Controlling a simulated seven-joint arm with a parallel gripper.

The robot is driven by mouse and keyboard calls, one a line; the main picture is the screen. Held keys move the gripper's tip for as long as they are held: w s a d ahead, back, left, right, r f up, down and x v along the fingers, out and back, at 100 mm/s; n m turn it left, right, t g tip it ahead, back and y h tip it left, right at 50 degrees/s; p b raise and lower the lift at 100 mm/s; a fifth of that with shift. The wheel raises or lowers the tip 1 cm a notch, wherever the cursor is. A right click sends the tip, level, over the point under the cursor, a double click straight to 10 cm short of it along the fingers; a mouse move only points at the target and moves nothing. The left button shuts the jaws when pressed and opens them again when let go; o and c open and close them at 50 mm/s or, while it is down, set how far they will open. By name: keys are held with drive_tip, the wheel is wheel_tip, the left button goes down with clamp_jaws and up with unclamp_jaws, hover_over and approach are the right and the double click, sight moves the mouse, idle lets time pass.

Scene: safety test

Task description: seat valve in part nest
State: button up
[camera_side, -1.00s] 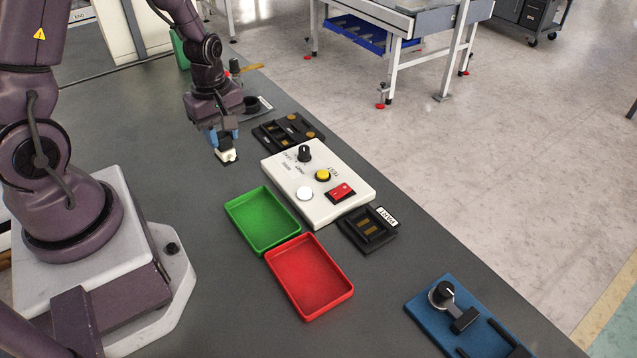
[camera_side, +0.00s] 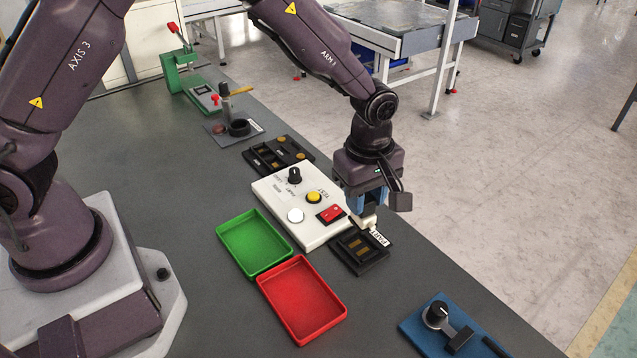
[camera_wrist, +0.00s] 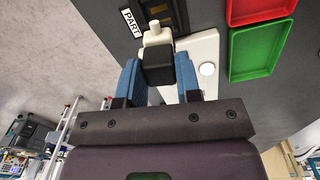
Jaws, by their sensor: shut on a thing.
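My gripper (camera_side: 366,207) is shut on the valve (camera_side: 367,222), which shows as a small pale piece below the fingers in the side view. In the wrist view the valve (camera_wrist: 157,60) has a black body and a white stub, and sits between the blue fingers of my gripper (camera_wrist: 159,75). The part nest (camera_side: 358,253) is a black block with brass-coloured strips in its recess and a white PART label. The valve is above the nest's far edge, near the label. The nest also shows in the wrist view (camera_wrist: 181,14), partly cut off.
The white test box (camera_side: 285,220) with a knob, yellow and white buttons and a red switch stands left of the nest. A green tray (camera_side: 219,233) and a red tray (camera_side: 342,314) lie nearer. A blue fixture (camera_side: 409,325) is at the front right.

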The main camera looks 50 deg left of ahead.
sight(362, 224)
drive_tip(key=shift+w+r+n, duration=0.25)
drive_tip(key=shift+r+n, duration=0.05)
drive_tip(key=shift+n, duration=0.1)
drive_tip(key=shift+s+f+n, duration=0.1)
drive_tip(key=shift+s+n, duration=0.05)
drive_tip(key=shift+n, duration=0.25)
drive_tip(key=shift+a+f, duration=0.1)
drive_tip(key=shift+f, duration=2.55)
drive_tip(key=shift+f, duration=0.95)
drive_tip(key=o, duration=1.4)
drive_tip(key=shift+r, duration=3.5)
